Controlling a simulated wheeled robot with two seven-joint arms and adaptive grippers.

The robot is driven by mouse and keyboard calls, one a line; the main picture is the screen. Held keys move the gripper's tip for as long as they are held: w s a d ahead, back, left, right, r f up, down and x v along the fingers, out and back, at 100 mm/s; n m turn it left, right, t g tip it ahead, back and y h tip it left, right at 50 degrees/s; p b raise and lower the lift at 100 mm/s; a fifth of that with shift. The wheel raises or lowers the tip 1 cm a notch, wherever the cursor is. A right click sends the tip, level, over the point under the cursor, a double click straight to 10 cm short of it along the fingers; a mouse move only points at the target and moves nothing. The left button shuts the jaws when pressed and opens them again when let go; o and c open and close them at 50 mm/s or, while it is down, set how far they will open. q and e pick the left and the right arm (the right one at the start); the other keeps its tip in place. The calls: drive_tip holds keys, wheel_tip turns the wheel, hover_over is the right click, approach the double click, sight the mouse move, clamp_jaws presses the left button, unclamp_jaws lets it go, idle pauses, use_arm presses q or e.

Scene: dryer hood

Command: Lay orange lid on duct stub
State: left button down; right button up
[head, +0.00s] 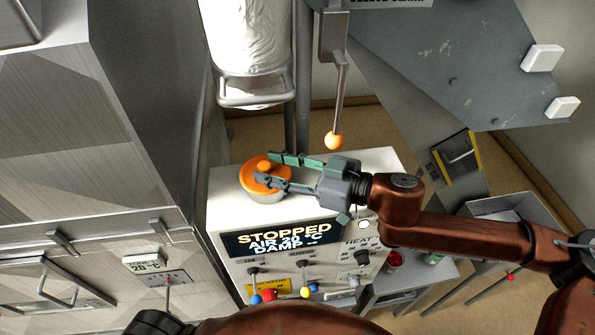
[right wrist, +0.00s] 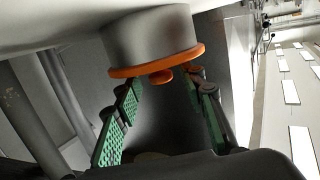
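The orange lid (head: 250,174), a round disc with a small orange knob (right wrist: 160,76), sits on top of the grey round duct stub (head: 266,200) on the white control box. In the right wrist view, upside down, the lid (right wrist: 140,70) lies flat against the stub's (right wrist: 150,35) end, with no gap visible. My right gripper (head: 265,167) is open over the lid, its green-padded fingers on either side of the knob. In the right wrist view the fingertips stand apart, with space beside the knob. My left gripper is not in view.
The white control box (head: 378,162) has a display reading STOPPED and small levers on its front. A white bag (head: 250,40) hangs above the stub. Metal cabinets (head: 120,90) fill the left.

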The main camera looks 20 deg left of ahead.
drive_tip(key=d, duration=0.3)
drive_tip(key=d+r+b, duration=0.1)
drive_tip(key=d, duration=0.2)
drive_tip(key=d+b, duration=0.1)
drive_tip(key=d, duration=0.3)
drive_tip(key=shift+s+r, duration=0.15)
drive_tip(key=shift+r, duration=0.05)
drive_tip(key=shift+d+r, duration=0.15)
drive_tip(key=shift+d, duration=0.6)
